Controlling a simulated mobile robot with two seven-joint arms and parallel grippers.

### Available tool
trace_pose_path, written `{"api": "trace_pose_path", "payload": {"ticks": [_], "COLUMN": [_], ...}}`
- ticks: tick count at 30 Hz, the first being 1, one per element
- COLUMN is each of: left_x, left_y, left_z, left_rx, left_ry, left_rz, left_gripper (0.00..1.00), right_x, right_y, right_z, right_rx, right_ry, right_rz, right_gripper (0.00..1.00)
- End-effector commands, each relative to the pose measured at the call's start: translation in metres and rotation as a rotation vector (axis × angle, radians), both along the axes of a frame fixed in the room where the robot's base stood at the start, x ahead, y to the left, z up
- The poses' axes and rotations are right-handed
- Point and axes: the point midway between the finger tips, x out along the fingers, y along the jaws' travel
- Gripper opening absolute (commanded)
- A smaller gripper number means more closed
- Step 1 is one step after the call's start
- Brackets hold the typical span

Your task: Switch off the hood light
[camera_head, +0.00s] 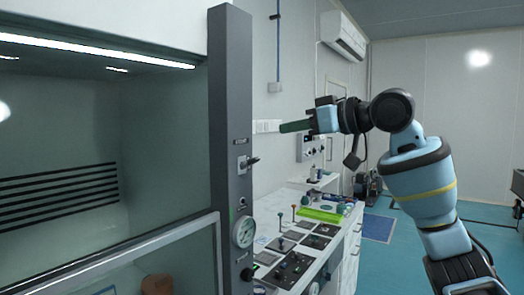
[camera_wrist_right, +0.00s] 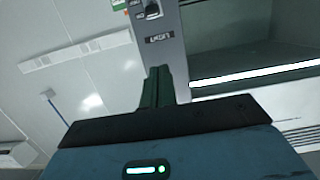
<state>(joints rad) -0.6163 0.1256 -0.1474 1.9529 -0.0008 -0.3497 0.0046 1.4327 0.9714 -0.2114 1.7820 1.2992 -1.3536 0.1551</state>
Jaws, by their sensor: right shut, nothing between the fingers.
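The hood light (camera_head: 95,50) is a white strip glowing along the top inside the fume hood; it also glows in the right wrist view (camera_wrist_right: 255,72). The hood's dark grey post (camera_head: 230,100) carries a small label and, below it, a switch (camera_head: 250,162) with a dark lever. In the wrist view the post appears turned over, with the label (camera_wrist_right: 160,38) and part of the switch (camera_wrist_right: 151,9) at the top edge. My right gripper (camera_head: 284,127) has its green fingers shut and empty, pointing left towards the post, higher than the switch. Its fingers also show in the wrist view (camera_wrist_right: 157,75).
A round gauge (camera_head: 243,232) sits lower on the post. The hood's glass sash (camera_head: 120,265) is at lower left. A bench (camera_head: 335,240) with control panels and a green tray (camera_head: 319,215) stands behind the post. Free air lies around the gripper.

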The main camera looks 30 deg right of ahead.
Motion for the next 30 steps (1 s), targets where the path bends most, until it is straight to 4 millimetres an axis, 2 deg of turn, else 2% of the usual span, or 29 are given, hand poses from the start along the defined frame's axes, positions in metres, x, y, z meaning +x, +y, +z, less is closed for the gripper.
{"api": "trace_pose_path", "payload": {"ticks": [9, 14, 30], "left_x": [0.0, 0.001, 0.002], "left_y": [0.0, 0.001, 0.001], "left_z": [0.0, 0.0, 0.002], "left_rx": [0.001, 0.002, 0.002], "left_ry": [0.0, -0.001, -0.006], "left_rz": [-0.001, -0.002, -0.001], "left_gripper": [0.34, 0.34, 0.34], "right_x": [0.001, 0.011, 0.092], "right_y": [0.0, 0.005, 0.039], "right_z": [0.0, -0.002, -0.019], "right_rx": [0.0, 0.002, 0.0], "right_ry": [0.0, 0.0, 0.001], "right_rz": [0.0, 0.002, 0.002], "right_gripper": [0.0, 0.0, 0.0]}}
